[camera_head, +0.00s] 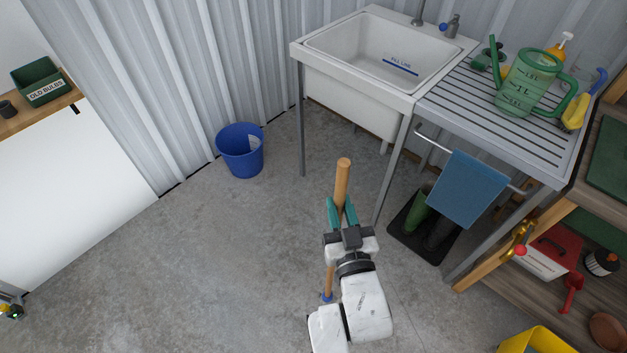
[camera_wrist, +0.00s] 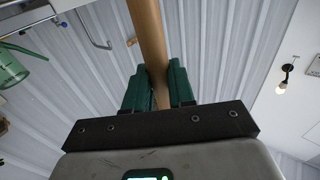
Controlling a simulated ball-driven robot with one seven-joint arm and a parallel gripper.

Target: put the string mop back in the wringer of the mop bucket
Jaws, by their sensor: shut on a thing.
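The mop's wooden handle (camera_head: 343,180) stands nearly upright in the head view, its top end rising above my gripper. My gripper (camera_head: 341,212) is shut on this handle, with its green fingers on either side of it. In the wrist view the handle (camera_wrist: 148,35) runs up between the two fingers. Below my gripper a lower length of handle shows, ending at a blue piece (camera_head: 327,297); the mop strings are hidden or out of view. A yellow container (camera_head: 537,338) is cut off at the bottom right edge; it may be the mop bucket, but no wringer shows clearly.
A blue bucket (camera_head: 240,150) stands by the wall. A white sink (camera_head: 330,72) and a slatted drainboard (camera_head: 455,90) with a green jug (camera_head: 527,85) stand at the back right. Boots sit on a black tray (camera_head: 400,232). Shelves line the right.

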